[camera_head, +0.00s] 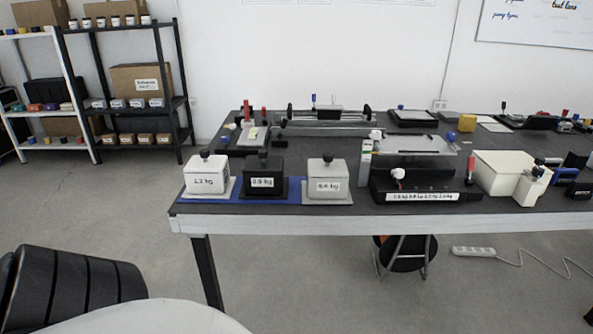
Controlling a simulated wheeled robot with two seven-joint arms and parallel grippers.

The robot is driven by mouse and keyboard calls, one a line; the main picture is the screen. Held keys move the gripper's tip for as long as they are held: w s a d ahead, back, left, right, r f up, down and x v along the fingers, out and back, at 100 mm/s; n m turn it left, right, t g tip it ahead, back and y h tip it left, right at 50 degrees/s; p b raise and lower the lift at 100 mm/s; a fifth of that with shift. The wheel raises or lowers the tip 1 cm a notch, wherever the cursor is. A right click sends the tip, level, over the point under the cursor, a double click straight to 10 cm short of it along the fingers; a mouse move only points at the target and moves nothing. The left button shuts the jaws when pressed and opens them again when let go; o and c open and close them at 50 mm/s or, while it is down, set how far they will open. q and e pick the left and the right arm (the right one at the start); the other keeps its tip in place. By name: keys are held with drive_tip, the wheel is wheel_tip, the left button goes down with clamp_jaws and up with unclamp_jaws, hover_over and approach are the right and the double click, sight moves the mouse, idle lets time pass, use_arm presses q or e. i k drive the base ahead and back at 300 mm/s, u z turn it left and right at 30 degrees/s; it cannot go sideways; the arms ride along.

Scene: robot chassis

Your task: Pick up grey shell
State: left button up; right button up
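Three box-shaped shells with black top knobs stand in a row on a blue mat (223,200) at the table's front left. The grey shell (327,181) is the right one, with a white weight label that I cannot read surely. The black shell (264,179), also labelled, is in the middle. The white shell (206,175), labelled 1.2 kg, is on the left. Each sits upright on a flat base. Neither of my grippers is in view, and nothing touches the grey shell from above.
Right of the grey shell stands a black device (425,182) with a labelled front, close beside it. A cream box (508,170) is further right. A long rail apparatus (325,115) lies behind.

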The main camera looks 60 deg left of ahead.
sight(327, 183)
drive_tip(key=u, duration=1.8)
